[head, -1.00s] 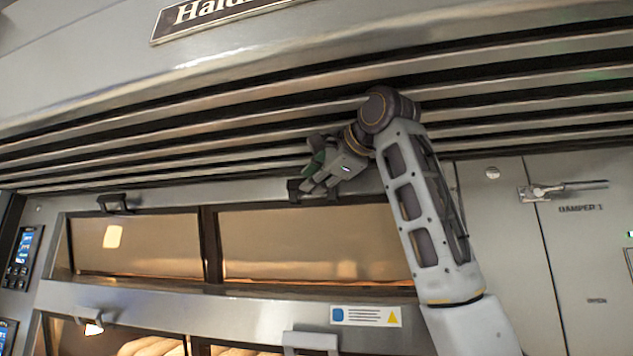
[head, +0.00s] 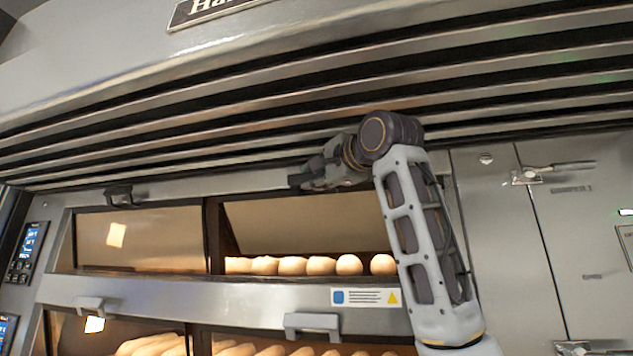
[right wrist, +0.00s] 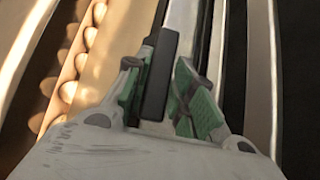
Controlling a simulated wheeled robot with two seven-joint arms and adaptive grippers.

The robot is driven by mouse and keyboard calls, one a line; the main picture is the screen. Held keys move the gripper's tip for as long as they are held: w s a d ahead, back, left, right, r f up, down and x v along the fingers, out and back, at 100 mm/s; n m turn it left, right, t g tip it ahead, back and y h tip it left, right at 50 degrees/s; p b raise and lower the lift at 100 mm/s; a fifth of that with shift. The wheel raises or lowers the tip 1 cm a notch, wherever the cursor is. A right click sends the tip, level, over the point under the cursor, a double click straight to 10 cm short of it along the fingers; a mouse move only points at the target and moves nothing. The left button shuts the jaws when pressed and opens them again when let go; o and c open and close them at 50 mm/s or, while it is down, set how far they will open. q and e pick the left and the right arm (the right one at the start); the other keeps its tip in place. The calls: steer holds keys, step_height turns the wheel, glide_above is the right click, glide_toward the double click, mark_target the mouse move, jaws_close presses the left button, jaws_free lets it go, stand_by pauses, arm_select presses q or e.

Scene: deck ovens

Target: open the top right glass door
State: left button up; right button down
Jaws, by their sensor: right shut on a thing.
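The top right glass door (head: 300,225) is tilted open at its lower edge in the head view, with a row of round rolls (head: 320,265) showing below the glass. My right gripper (head: 308,178) is at the door's top edge, shut on the dark door handle. In the right wrist view the dark handle (right wrist: 159,75) lies between the green finger pads of the right gripper (right wrist: 165,95). In the head view my arm covers the right end of the door. My left gripper is not in view.
The top left glass door (head: 140,240) is shut, with its own handle (head: 124,196). Metal slats (head: 250,125) run close above my right gripper. A lower handle (head: 312,324) sticks out below. A latched damper panel (head: 580,240) is at the right.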

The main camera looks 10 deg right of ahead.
mark_target(317, 192)
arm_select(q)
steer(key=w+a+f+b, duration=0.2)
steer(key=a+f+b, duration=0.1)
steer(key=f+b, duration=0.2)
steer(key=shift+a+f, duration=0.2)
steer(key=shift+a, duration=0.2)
arm_select(e)
steer(key=shift+w+f+n+t+y, duration=0.2)
steer(key=shift+f+n+t+y, duration=0.5)
steer(key=shift+f+n, duration=0.4)
steer(key=shift+w+f+n+t+y, duration=0.15)
steer(key=shift+f+n+t+y, duration=0.55)
steer(key=shift+n, duration=0.6)
steer(key=c, duration=1.4)
jaws_free()
steer(key=shift+o, duration=1)
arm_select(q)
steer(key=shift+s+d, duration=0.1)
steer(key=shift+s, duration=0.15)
arm_select(e)
steer(key=v, duration=1.2)
steer(key=shift+d, duration=0.15)
